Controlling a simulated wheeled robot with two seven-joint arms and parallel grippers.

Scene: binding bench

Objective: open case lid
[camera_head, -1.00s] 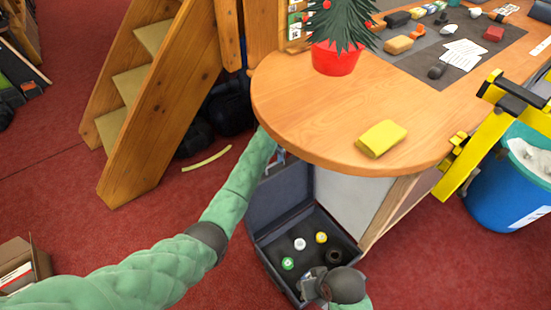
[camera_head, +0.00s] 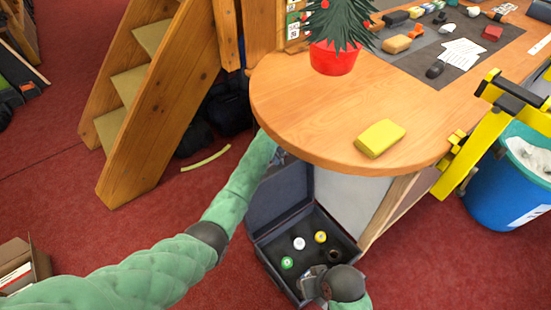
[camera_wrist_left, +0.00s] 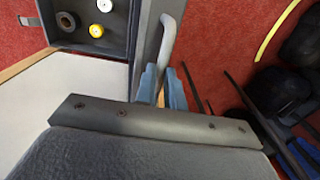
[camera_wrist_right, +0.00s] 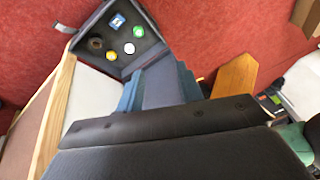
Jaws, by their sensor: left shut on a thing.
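The dark grey case (camera_head: 262,250) stands on the red floor below the rounded table end. Its lid (camera_head: 283,196) is raised, standing up at the far side. My left gripper (camera_head: 278,156), partly hidden by the table edge, is at the lid's top. In the left wrist view its blue fingers (camera_wrist_left: 162,88) are shut on the pale lid handle (camera_wrist_left: 168,45). My right gripper (camera_head: 310,285) is at the case's near right corner. In the right wrist view its fingers (camera_wrist_right: 158,88) are apart, with a grey surface between them; I cannot tell whether they touch it.
The case holds several small round items, among them a white one (camera_head: 299,243), a yellow one (camera_head: 320,237) and a green one (camera_head: 287,263). The wooden table (camera_head: 300,110) overhangs the lid. Wooden steps (camera_head: 150,95) stand left and a blue bin (camera_head: 505,190) right.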

